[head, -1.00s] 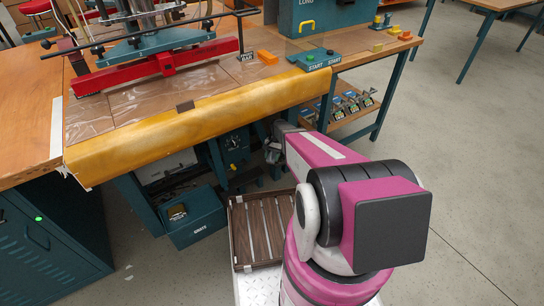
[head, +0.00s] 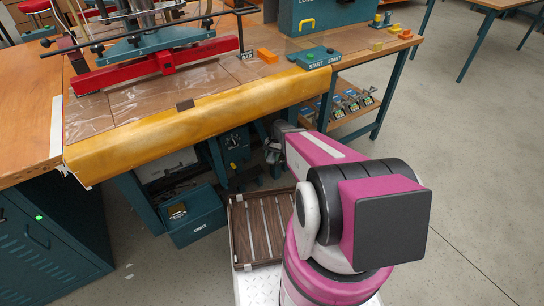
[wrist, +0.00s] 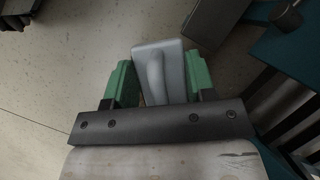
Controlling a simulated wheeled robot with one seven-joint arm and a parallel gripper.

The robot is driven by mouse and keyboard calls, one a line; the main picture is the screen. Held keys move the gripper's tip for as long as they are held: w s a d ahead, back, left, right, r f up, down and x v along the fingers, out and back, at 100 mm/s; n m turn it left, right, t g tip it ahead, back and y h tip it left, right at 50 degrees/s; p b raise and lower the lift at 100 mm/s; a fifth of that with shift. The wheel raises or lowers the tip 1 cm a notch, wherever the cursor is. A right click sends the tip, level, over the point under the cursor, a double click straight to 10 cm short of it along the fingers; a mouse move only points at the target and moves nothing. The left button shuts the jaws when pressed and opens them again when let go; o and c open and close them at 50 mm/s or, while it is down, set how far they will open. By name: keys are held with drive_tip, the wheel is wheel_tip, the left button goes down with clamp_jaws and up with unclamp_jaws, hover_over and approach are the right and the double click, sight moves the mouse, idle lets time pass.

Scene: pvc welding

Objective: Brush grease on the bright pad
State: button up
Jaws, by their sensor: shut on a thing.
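In the wrist view my gripper (wrist: 160,76) has its green fingers shut on a light grey thing (wrist: 158,60) with a raised rounded ridge. No bristles show, so I cannot tell whether it is the brush. In the head view my arm reaches toward the underside of the bench, and the gripper itself cannot be made out there. I cannot pick out a bright pad or grease in either view.
A wooden bench (head: 30,140) carries a red clamp bar (head: 150,65) and a yellow front sheet (head: 200,118). Below stand a teal box (head: 192,222) and a slatted wooden tray (head: 237,235). Open floor (head: 460,160) lies at the right.

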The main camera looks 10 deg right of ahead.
drive_tip(key=shift+f, duration=0.4)
drive_tip(key=shift+d, duration=0.15)
drive_tip(key=shift+w+d, duration=0.35)
drive_tip(key=shift+d, duration=0.4)
drive_tip(key=shift+w+d, duration=0.3)
drive_tip(key=shift+d, duration=0.45)
